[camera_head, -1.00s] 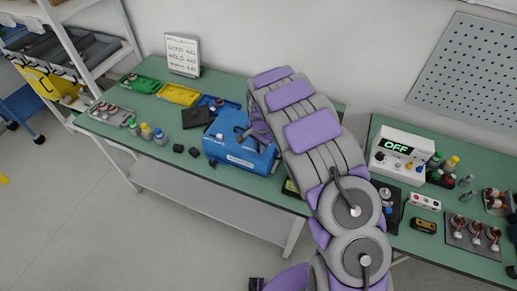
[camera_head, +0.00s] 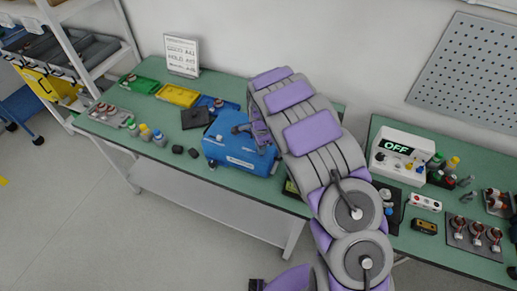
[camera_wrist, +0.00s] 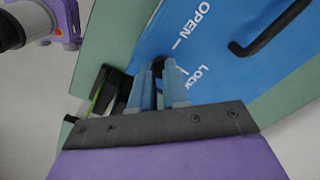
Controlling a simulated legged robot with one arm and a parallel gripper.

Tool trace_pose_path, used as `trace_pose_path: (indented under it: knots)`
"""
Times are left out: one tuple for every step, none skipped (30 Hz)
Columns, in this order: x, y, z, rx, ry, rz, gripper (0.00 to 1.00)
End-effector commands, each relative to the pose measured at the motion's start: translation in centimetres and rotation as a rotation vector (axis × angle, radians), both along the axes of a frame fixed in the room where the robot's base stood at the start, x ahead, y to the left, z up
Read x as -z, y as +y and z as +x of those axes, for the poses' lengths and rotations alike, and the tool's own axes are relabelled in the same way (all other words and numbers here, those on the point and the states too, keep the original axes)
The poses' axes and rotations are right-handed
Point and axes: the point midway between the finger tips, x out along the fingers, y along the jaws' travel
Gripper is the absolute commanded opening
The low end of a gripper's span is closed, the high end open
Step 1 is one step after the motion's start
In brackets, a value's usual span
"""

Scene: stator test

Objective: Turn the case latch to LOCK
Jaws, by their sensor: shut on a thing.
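The blue case (camera_head: 228,154) lies on the green bench, left of my arm. In the wrist view its blue face (camera_wrist: 215,65) carries the white labels OPEN (camera_wrist: 189,24) and LOCK (camera_wrist: 195,77). My gripper (camera_wrist: 157,72) is shut at the case's edge, its pale blue fingers beside the LOCK label. It grips the case latch, which is mostly hidden between and behind the fingers, so its exact angle cannot be read.
A black bar handle (camera_wrist: 270,28) stands on the case face near the fingers. Green (camera_head: 139,83) and yellow (camera_head: 178,95) trays and a black pad (camera_head: 195,118) are left of the case. A white box reading OFF (camera_head: 402,152) stands on the right bench.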

Motion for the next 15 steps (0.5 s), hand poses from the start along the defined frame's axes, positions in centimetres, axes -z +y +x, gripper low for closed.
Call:
trace_pose_path:
  knots:
    - [2.51, -1.16, -1.65, 0.008, 0.056, -0.021, 0.0]
    - [2.52, -1.16, -1.66, 0.008, 0.056, -0.021, 0.0]
    - [2.52, -1.15, -1.67, 0.008, 0.056, -0.021, 0.0]
    - [2.51, -1.15, -1.67, 0.008, 0.056, -0.021, 0.0]
    - [2.52, -1.15, -1.69, 0.008, 0.056, -0.021, 0.0]
    - [2.52, -1.15, -1.7, 0.008, 0.057, -0.021, 0.0]
    - [2.52, -1.15, -1.7, 0.008, 0.057, -0.021, 0.0]
    - [2.52, -1.15, -1.72, 0.008, 0.057, -0.021, 0.0]
    - [2.52, -1.15, -1.72, 0.007, 0.057, -0.021, 0.0]
    - [2.52, -1.15, -1.72, 0.007, 0.057, -0.021, 0.17]
    - [2.52, -1.14, -1.72, 0.007, 0.057, -0.021, 0.2]
    - [2.52, -1.14, -1.73, 0.007, 0.057, -0.021, 0.23]
    - [2.52, -1.14, -1.74, 0.007, 0.057, -0.021, 0.26]
    - [2.51, -1.13, -1.73, 0.007, 0.057, -0.022, 0.29]
    - [2.48, -1.13, -1.74, 0.007, 0.057, -0.022, 0.33]
